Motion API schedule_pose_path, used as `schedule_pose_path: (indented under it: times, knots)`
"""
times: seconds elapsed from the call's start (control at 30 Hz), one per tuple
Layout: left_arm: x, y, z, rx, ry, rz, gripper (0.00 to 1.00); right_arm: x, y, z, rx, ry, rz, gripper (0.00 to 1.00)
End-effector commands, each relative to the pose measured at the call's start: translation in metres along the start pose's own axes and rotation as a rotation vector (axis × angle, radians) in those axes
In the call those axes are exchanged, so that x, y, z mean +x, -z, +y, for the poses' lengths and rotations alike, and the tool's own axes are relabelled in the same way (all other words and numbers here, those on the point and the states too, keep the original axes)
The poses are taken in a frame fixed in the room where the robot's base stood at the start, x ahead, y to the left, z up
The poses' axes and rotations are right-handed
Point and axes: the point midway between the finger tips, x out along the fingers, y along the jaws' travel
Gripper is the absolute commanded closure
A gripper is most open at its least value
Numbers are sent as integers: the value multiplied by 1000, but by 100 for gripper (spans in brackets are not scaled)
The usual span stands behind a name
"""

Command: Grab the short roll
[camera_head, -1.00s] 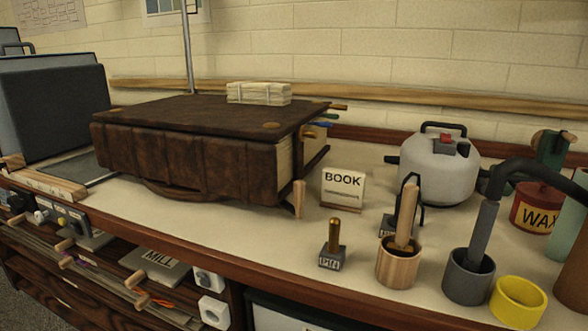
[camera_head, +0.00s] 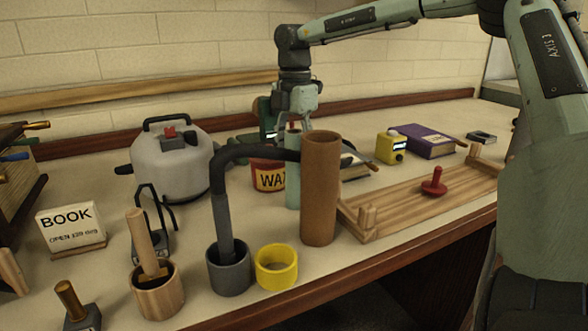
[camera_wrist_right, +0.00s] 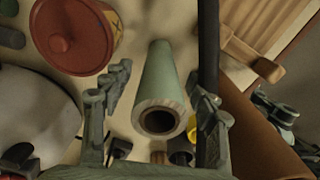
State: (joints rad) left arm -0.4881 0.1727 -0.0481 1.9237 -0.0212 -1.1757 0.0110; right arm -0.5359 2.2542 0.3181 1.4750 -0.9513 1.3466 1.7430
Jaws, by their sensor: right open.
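A pale green roll (camera_head: 292,182) stands upright on the bench in the head view, partly hidden behind a taller brown roll (camera_head: 320,190). The green roll is the shorter of these two. My right gripper (camera_head: 297,112) is above the green roll, pointing down. In the right wrist view the green roll (camera_wrist_right: 160,85) shows its open, hollow end between my right gripper's (camera_wrist_right: 160,92) spread fingers, with nothing gripped. I cannot tell how far the fingers reach down beside it. My left gripper is not in view.
A red wax tin (camera_head: 268,175) and a white kettle (camera_head: 175,160) stand left of the rolls. A grey bent tube rises from a grey cup (camera_head: 229,272) close by. A yellow ring (camera_head: 276,268) sits in front. A wooden tray (camera_head: 410,205) lies to the right.

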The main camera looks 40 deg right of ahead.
Motion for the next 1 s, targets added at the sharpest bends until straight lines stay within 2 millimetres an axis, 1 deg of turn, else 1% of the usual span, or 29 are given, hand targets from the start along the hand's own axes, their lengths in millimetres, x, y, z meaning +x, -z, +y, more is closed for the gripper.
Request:
schedule_pose_path:
  times: [0.1, 0.27, 0.3, 0.73, 1.0]
  knots:
    - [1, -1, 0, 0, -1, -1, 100, 6, 0, 0, 0, -1, 1, 41]
    - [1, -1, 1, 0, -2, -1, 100, 6, 0, 0, 1, -1, 1, 41]
    - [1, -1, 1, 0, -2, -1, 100, 6, 0, 0, 1, -1, 1, 42]
    - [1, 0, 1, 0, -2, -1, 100, 5, 0, 0, 1, -2, 1, 95]
    - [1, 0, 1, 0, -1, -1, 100, 4, 0, 0, 1, -3, 1, 96]
